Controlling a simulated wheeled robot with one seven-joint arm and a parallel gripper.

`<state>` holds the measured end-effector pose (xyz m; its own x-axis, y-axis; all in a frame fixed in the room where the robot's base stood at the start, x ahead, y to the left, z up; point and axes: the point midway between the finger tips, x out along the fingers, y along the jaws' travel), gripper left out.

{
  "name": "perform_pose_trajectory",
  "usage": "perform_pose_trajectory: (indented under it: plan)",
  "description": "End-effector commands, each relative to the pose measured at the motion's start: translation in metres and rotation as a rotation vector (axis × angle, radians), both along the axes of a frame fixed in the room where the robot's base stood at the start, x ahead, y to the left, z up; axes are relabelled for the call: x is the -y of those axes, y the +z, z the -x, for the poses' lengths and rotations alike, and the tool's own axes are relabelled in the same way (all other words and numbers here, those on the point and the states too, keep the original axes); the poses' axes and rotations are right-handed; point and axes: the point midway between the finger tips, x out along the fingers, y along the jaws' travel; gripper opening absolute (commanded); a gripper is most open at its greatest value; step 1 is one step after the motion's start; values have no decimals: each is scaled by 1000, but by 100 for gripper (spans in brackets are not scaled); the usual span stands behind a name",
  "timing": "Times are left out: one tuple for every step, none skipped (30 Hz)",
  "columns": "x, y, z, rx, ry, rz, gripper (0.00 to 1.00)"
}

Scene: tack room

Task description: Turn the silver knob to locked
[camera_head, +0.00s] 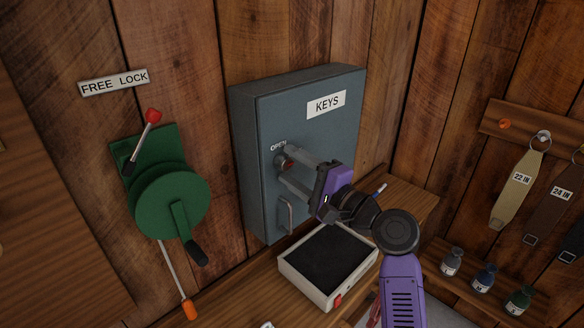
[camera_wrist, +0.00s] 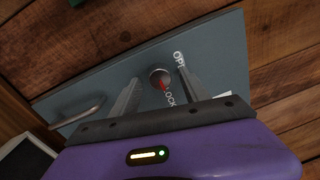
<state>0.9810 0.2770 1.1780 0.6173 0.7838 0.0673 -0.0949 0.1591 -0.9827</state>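The silver knob (camera_wrist: 159,77) is round with a red mark, on the front of a blue-grey key cabinet (camera_head: 255,115). In the wrist view the red mark points down-right, towards a white label whose visible letters read "LOCK" (camera_wrist: 170,96). The "OPEN" label (camera_head: 278,147) is above the knob in the head view. My gripper (camera_head: 284,167) is open, one finger on each side of the knob, with a visible gap on both sides in the wrist view. The fingers partly hide the knob in the head view. Whether the tips touch the door, I cannot tell.
A metal door handle (camera_head: 286,213) sits below the knob. A green crank winch (camera_head: 165,200) is on the wall to the left. Straps (camera_head: 518,186) and small bottles (camera_head: 484,277) are at the right.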

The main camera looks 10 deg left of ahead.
Motion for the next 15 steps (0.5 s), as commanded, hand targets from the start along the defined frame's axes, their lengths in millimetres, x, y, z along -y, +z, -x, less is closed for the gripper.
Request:
perform_pose_trajectory:
  plan:
    - [-1,0,0,0,1,0,53]
    - [-1,0,0,0,2,1,53]
    - [-1,0,0,1,2,1,53]
    - [-1,0,1,1,2,1,53]
    - [-1,0,1,1,2,1,53]
    - [-1,0,1,1,3,1,53]
    - [-1,0,1,1,3,1,53]
    - [0,-1,2,1,3,1,53]
    - [2,-1,3,1,2,1,53]
    - [4,-2,4,-1,2,1,53]
    - [7,-3,6,-1,2,1,53]
    - [11,-3,9,0,1,1,53]
    - [14,-4,12,0,0,1,53]
    - [18,-4,15,3,1,2,53]
    - [24,-5,19,1,1,3,53]
